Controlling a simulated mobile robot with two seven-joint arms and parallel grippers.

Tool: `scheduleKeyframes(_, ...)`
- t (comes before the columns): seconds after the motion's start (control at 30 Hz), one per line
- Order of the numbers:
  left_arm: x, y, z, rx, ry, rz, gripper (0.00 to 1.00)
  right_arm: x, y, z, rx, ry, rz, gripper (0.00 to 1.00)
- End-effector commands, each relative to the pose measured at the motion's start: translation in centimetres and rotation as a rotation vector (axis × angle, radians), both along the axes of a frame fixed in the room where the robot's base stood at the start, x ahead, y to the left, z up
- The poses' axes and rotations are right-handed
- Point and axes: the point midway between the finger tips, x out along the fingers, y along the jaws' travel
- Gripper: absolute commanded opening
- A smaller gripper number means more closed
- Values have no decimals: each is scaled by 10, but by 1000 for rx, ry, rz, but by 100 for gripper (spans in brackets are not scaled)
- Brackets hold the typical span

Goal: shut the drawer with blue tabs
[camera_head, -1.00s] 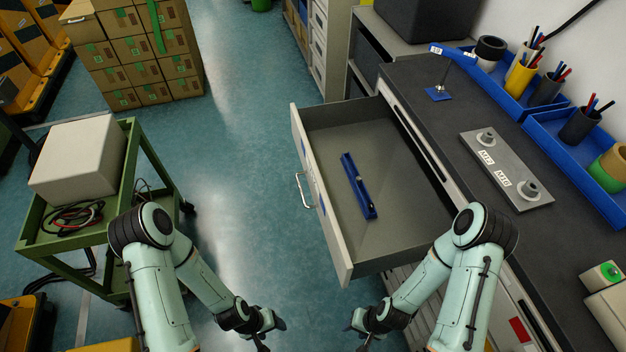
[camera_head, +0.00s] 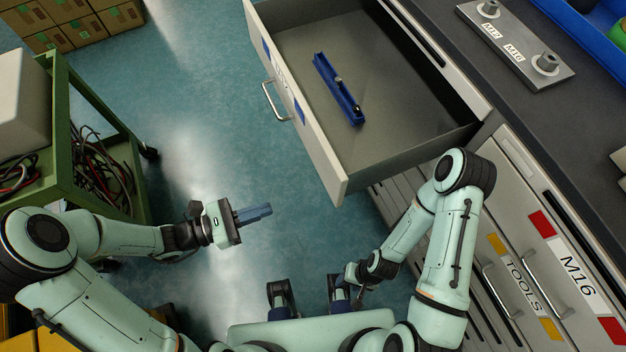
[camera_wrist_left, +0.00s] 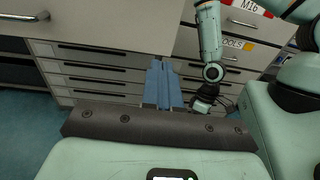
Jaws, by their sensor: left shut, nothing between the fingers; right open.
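The drawer with blue tabs (camera_head: 315,136) stands pulled well out of the grey cabinet. Its pale front has a bar handle (camera_head: 274,101) between two blue tabs (camera_head: 299,112), with a label partly seen. A blue holder with small parts (camera_head: 338,88) lies inside the drawer. My left gripper (camera_head: 262,212) is shut and empty, over the floor, apart from the drawer front and below its near end in the head view. Its blue fingers also show together in the left wrist view (camera_wrist_left: 162,85). My right gripper (camera_head: 354,289) is open, low beside the cabinet; its fingers are hard to make out.
Closed drawers marked TOOLS (camera_head: 521,285) and M16 (camera_head: 577,281) are to the right, near my right arm. A green cart (camera_head: 125,165) with cables stands at left. The blue-green floor between cart and drawer is clear. A metal plate (camera_head: 515,45) lies on the worktop.

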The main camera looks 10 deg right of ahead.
Motion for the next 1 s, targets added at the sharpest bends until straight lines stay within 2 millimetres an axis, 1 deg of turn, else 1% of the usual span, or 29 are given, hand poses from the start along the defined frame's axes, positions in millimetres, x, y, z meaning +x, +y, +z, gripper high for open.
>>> scheduleKeyframes(0.03,5,3,6,-28,-13,26,0,-1,0,-4,0,0,0,49)
scheduleKeyframes(0.13,11,2,14,-58,-24,49,0,-1,0,-4,0,0,0,49)
scheduleKeyframes(0.27,16,-12,15,-60,-25,47,0,0,0,-4,0,-1,0,49)
scheduleKeyframes(0.7,42,-98,14,-59,-23,43,0,1,0,-6,-1,-5,-2,49)
scheduleKeyframes(0.8,47,-112,15,-59,-22,44,0,1,0,-6,-1,-5,-2,49)
scheduleKeyframes(0.9,50,-121,14,-58,-23,45,0,1,0,-7,-1,-6,-2,49)
scheduleKeyframes(1.0,53,-126,14,-57,-23,47,0,1,0,-7,-1,-6,-2,49)
